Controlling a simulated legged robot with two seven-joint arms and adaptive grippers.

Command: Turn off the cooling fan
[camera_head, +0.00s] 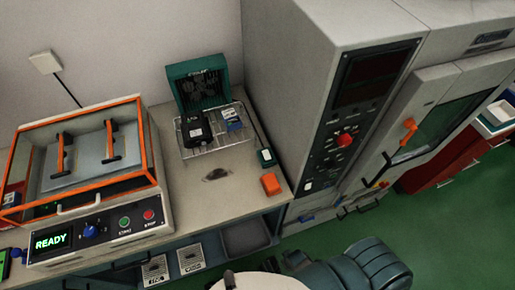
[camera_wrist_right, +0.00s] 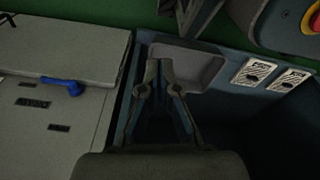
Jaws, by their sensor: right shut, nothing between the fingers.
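The cooling fan (camera_head: 200,88) is a dark fan in a green housing, standing upright at the back of the bench in the head view. A wire rack in front of it holds a black device (camera_head: 195,130) and a blue-grey device (camera_head: 231,118). A small green box with a pale top (camera_head: 266,157) lies right of the rack, with a dark cable running back from it; whether it is the fan's switch I cannot tell. My right gripper (camera_wrist_right: 160,66) is shut and empty in the wrist view, over the grey bin below the bench. My left gripper is not in view.
An orange box (camera_head: 270,184) sits near the bench's front right corner. An orange-framed chamber (camera_head: 80,160) showing READY stands at left. A tall grey cabinet (camera_head: 285,80) rises at right. A grey bin (camera_head: 246,238) and labelled plates (camera_head: 190,258) are below the bench.

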